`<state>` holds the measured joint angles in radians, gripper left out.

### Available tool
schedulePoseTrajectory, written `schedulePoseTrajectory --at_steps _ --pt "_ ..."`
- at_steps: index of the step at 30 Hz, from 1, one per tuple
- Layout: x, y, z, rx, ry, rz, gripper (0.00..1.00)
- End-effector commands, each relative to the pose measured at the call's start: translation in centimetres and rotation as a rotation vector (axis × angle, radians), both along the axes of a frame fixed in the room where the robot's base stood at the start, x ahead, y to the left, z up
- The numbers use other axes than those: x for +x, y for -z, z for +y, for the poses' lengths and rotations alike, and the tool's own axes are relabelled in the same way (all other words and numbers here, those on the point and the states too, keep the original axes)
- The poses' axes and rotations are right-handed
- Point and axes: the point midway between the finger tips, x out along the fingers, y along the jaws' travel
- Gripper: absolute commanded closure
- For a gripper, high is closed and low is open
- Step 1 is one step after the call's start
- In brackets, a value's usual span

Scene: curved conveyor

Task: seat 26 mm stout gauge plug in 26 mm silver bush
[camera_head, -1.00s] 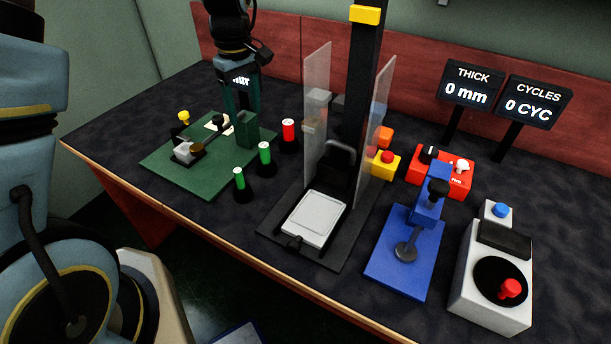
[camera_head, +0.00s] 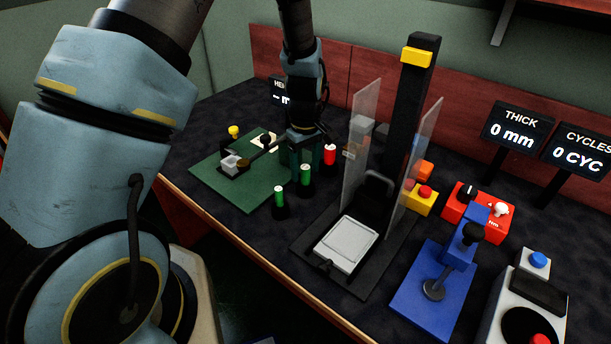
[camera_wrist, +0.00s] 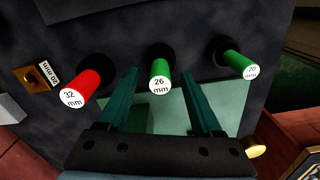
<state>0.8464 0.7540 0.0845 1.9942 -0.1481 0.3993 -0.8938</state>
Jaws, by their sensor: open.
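The 26 mm plug is a green cylinder in a black base, standing between a red 32 mm plug and another green plug. In the wrist view the 26 mm plug (camera_wrist: 160,72) lies between the fingertips of my open gripper (camera_wrist: 159,78), with its label facing the camera. In the head view the 26 mm plug (camera_head: 306,178) stands just in front of my gripper (camera_head: 303,172). Contact cannot be told. A grey block (camera_head: 362,127) behind the clear panel may be the silver bush; its label is not readable. Its edge may show at the wrist view's left (camera_wrist: 10,109).
The red plug (camera_head: 330,154) and other green plug (camera_head: 280,198) stand close on either side. A brass-coloured block (camera_wrist: 35,76) lies beyond the red plug. A press with clear panels (camera_head: 362,150) rises to the right. A green board (camera_head: 257,194) lies left.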

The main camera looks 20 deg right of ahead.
Motion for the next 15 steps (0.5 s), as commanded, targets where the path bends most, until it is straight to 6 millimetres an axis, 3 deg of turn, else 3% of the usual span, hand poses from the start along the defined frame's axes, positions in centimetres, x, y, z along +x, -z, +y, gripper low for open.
schedulePoseTrajectory --at_steps 9,15 --pt "-0.01 0.67 -0.01 -0.001 0.000 0.000 0.33" --pt "-0.01 0.66 0.00 -0.001 0.000 0.000 0.55"
